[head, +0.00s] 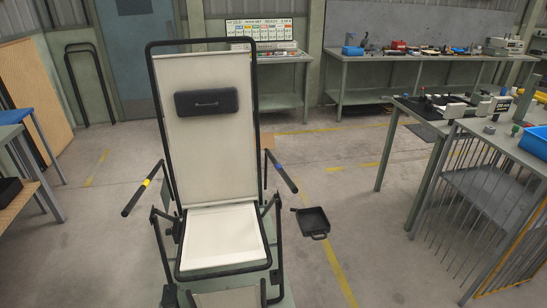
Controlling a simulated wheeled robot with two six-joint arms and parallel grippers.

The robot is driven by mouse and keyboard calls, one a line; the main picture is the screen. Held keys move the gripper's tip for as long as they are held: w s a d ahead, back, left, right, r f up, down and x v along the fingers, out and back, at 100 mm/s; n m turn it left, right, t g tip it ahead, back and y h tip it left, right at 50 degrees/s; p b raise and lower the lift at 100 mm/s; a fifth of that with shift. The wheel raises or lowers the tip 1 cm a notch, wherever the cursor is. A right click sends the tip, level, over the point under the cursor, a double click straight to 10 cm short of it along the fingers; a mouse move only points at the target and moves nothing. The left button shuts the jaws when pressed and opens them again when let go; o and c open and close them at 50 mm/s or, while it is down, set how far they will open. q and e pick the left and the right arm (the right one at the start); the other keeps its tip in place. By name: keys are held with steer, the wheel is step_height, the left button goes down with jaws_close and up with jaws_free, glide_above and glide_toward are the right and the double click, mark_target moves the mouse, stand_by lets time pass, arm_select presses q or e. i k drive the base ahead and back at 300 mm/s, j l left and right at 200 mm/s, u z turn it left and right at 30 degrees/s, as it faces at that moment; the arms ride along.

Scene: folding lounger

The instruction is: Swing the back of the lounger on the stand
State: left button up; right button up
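The lounger stands facing me in the middle of the head view. Its back (212,140) is a pale panel in a black tube frame and stands nearly upright. A grey-green surface (287,298), perhaps the stand, shows partly under the lounger. Neither gripper is in view.
A black tray-like thing (313,222) lies on the floor right of the lounger. A grey bench with a barred side (463,205) stands at the right. Workbenches (420,57) line the back wall. Floor beside the lounger is mostly clear.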

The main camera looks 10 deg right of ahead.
mark_target(214, 156)
steer(key=j+u, duration=0.1)
steer(key=u, duration=1.6)
steer(key=i+j+u, duration=0.15)
steer(key=i+u, duration=0.2)
steer(key=i, duration=0.45)
steer(key=i+l+u, duration=0.1)
steer(key=i+u, duration=0.25)
steer(key=i, duration=0.45)
steer(key=i+l+z, duration=0.1)
steer(key=i+z, duration=0.85)
steer(key=i+j+z, duration=0.25)
steer(key=i+z, duration=0.25)
steer(key=i+l+z, duration=0.2)
steer(key=i+z, duration=0.2)
steer(key=i, duration=0.4)
steer(key=i+j+z, duration=0.1)
steer(key=i+z, duration=0.35)
steer(key=i, duration=0.4)
steer(key=i+u, duration=0.1)
steer(key=i, duration=0.75)
steer(key=i+l+u, duration=0.15)
steer(key=i, duration=0.7)
steer(key=i+z, duration=0.2)
steer(key=z, duration=0.2)
steer(key=i+j+z, duration=0.15)
steer(key=z, duration=0.3)
steer(key=i+j+z, duration=0.15)
steer(key=z, duration=0.25)
steer(key=i, duration=0.1)
